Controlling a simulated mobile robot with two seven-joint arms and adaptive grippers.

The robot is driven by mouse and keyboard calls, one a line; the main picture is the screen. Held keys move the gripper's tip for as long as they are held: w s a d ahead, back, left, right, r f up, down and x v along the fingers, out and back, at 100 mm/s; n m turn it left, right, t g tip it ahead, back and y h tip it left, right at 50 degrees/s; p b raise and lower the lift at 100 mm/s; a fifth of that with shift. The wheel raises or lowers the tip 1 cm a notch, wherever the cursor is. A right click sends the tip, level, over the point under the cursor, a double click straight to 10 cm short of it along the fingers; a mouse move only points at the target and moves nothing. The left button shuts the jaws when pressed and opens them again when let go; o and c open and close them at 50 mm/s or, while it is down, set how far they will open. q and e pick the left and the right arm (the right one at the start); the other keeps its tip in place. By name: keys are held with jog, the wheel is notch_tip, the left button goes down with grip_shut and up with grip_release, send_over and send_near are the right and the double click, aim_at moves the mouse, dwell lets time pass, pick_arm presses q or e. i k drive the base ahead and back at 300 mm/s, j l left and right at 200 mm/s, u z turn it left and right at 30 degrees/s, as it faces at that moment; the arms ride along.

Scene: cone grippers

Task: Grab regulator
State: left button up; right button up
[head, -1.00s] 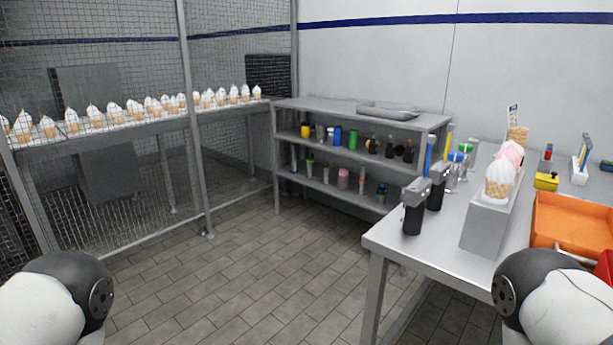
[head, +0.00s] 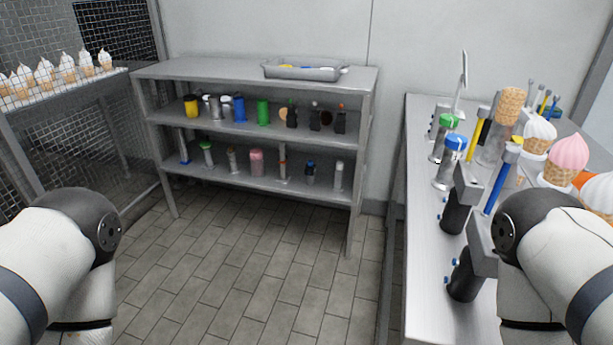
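I cannot tell for certain which thing is the regulator. Two black-handled tools with grey heads, a nearer one (head: 466,277) and a farther one (head: 457,213), stand upright on the right table (head: 422,259). Blue and yellow rods stand beside them. A metal canister with a blue lid (head: 449,166) and one with a green lid (head: 444,137) stand behind. Several small bottles and tools, among them a green one (head: 263,113) and a pink one (head: 256,163), stand on the shelf unit. Neither of my grippers is in view; only my arm links show.
The grey shelf unit (head: 212,70) stands ahead, with a metal tray (head: 305,74) on top. Ice cream cones, including a pink one (head: 567,160), are at the right. More cones line a table behind mesh at the left. The tiled floor (head: 230,260) between is clear.

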aim_at(309, 171)
jog(key=i+j+z, duration=0.15)
jog(key=j, duration=0.25)
jog(key=i+j+z, duration=0.2)
jog(key=i+j, duration=0.15)
jog(key=i+j+z, duration=0.15)
jog(key=i+j, duration=0.2)
jog(key=j, duration=0.15)
jog(key=i+j+z, duration=0.2)
jog(key=j, duration=0.3)
jog(key=i+z, duration=0.2)
jog(key=i, duration=0.25)
jog(key=i+j+z, duration=0.15)
jog(key=i, duration=0.3)
